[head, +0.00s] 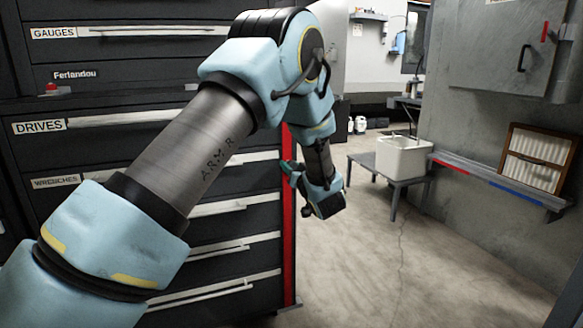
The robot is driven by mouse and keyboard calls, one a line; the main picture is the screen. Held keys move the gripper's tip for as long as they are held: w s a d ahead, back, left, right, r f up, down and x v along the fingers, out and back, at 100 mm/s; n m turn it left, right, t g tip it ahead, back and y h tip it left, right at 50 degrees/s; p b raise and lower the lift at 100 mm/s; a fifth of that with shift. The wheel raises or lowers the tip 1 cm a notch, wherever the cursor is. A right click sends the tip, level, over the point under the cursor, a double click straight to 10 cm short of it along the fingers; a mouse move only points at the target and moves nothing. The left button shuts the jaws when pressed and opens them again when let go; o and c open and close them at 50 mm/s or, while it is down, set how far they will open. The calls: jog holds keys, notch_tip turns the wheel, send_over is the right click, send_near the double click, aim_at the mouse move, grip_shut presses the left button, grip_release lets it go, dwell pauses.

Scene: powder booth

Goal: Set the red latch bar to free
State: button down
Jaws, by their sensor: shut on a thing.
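The red latch bar (288,240) is a tall upright red strip along the right front edge of the dark drawer cabinet (100,105). My gripper (291,174) is at the bar at about mid-height in the head view, with its fingers shut on it. The arm reaches across the cabinet front from the lower left and bends down to the bar. The arm and gripper cover the upper part of the bar. The fingertips are small and partly hidden.
Drawers labelled gauges, drives and wrenches appear closed. A white tub (403,157) stands on a low grey bench (385,180) to the right. A wall ledge (500,185) holds a framed filter (537,158). A grey wall box (505,50) carries a small red strip. The floor between is clear.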

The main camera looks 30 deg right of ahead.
dwell(0.5)
jog(key=shift+s+d, duration=0.15)
jog(key=shift+d, duration=0.85)
jog(key=shift+s+d, duration=0.1)
jog(key=shift+d, duration=0.9)
jog(key=shift+c, duration=2.2)
grip_release()
jog(key=s+a, duration=0.1)
jog(key=s, duration=0.9)
jog(key=shift+s, duration=0.35)
jog(key=shift+a, duration=0.1)
